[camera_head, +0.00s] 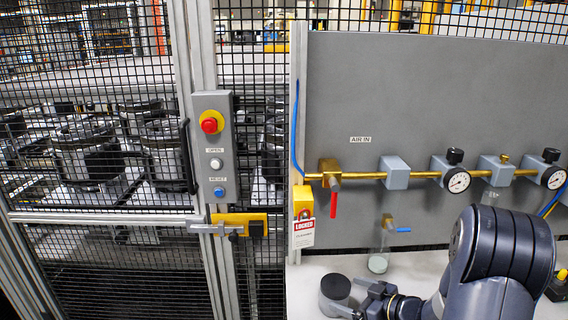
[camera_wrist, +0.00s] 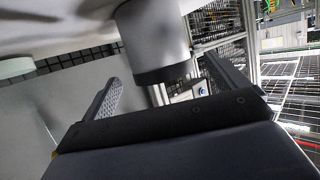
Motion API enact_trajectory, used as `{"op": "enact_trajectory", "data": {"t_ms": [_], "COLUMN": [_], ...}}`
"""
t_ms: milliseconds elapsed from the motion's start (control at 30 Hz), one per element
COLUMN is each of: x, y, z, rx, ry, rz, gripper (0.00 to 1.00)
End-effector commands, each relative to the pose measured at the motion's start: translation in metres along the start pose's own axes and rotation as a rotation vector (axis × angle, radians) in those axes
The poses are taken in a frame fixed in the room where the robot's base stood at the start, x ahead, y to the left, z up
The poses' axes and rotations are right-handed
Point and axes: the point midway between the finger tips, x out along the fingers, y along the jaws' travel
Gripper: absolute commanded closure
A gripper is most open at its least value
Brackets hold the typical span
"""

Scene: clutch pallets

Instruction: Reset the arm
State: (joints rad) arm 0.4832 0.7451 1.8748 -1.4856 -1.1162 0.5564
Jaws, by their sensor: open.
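My gripper (camera_head: 352,299) is low at the front of the bench, at the end of my dark arm. In the wrist view its two fingers (camera_wrist: 162,78) are spread open. A grey cylinder with a dark end (camera_wrist: 155,40) shows between and beyond the fingertips, with a visible gap to the left finger. In the head view this cylinder (camera_head: 335,288) stands on the pale bench just left of my gripper. Whether a finger touches it I cannot tell.
A grey panel (camera_head: 390,85) with a brass pipe, gauges and a red-handled valve (camera_head: 333,204) stands behind the bench. A small drain valve (camera_head: 389,222) hangs above a pale cup (camera_head: 378,264). Left is a mesh fence with a button box (camera_head: 214,145) and a red LOCKED tag (camera_head: 303,228).

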Motion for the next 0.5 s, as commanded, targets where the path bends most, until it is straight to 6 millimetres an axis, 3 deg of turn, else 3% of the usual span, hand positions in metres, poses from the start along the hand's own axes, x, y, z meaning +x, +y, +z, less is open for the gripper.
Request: {"op": "enact_trajectory", "data": {"t_ms": [300, 500], "x": [0.057, 0.050], "y": [-0.002, 0.000], "z": [0.002, -0.009], "rx": [0.001, -0.001], "ry": [-0.001, 0.000], "rz": [-0.003, 0.001], "gripper": [0.07, 0.07]}}
